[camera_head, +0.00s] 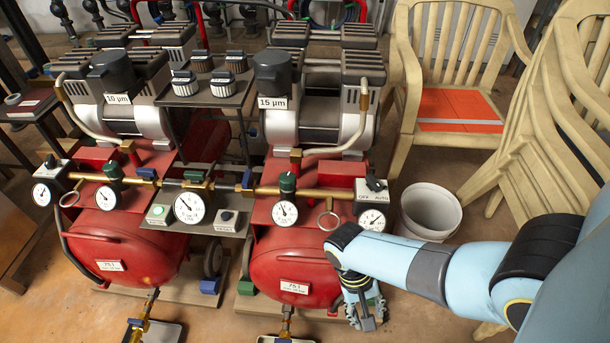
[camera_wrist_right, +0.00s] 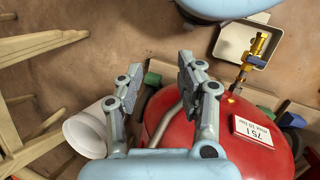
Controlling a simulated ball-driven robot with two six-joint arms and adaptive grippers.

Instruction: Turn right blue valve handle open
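On the brass pipework between the two red tanks, a blue valve handle (camera_head: 247,180) stands about upright at the right. Another blue handle (camera_head: 147,174) lies roughly along the pipe at the left. The right tank (camera_head: 297,262) has a brass drain valve (camera_head: 286,322) at its front; the wrist view shows this valve with a small blue handle (camera_wrist_right: 258,62) above a tray. My right gripper (camera_head: 363,305) points down beside the right tank's right end. In the wrist view its fingers (camera_wrist_right: 159,68) are apart with nothing between them. My left gripper is out of view.
A white bucket (camera_head: 429,212) stands right of the right tank, behind my right arm. Beige chairs (camera_head: 455,60) fill the right and back right. A drain tray (camera_wrist_right: 250,40) lies on the floor below the drain valve. Brown floor near the gripper is mostly clear.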

